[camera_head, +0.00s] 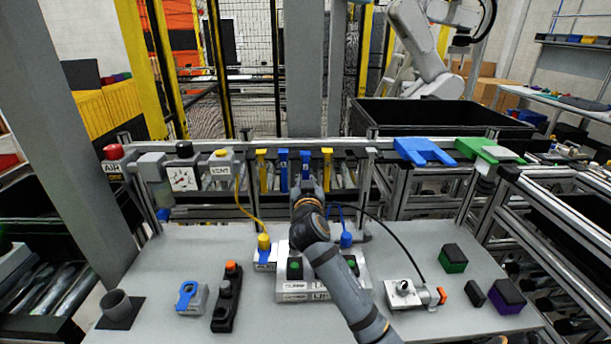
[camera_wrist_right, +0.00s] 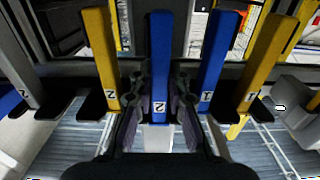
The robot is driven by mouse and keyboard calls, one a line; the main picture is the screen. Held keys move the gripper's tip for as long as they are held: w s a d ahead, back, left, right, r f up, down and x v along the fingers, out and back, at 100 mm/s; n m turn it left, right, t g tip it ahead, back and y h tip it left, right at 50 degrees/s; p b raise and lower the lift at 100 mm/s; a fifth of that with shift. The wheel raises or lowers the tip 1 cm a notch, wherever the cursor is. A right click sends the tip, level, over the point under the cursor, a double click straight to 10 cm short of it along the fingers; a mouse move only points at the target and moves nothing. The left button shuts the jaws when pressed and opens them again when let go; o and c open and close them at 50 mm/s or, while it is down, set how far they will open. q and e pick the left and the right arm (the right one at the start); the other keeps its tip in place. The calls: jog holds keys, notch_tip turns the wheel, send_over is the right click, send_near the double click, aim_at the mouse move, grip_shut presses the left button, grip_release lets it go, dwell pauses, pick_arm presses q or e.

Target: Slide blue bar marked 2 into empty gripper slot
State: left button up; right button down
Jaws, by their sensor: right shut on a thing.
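My right gripper (camera_head: 308,188) is at the rack rail, reached up from the front. In the right wrist view it (camera_wrist_right: 160,103) is shut on a blue bar marked 2 (camera_wrist_right: 160,60), with one finger on each side. The bar stands between a yellow bar marked 2 (camera_wrist_right: 102,60) and a blue bar marked 1 (camera_wrist_right: 218,60). In the head view the held blue bar (camera_head: 305,160) is partly hidden by the gripper. I cannot tell from these frames which slot is empty, or whether the held bar is seated. My left gripper is not in view.
A second yellow bar (camera_wrist_right: 262,60) stands close to the blue bar marked 1. The valve box (camera_head: 222,165) is left on the rail; blue (camera_head: 425,150) and green (camera_head: 482,150) pieces are right. The grey table (camera_head: 260,325) carries several fixtures and blocks.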

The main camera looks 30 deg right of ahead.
aim_at(306, 177)
jog(key=shift+v, duration=2.1)
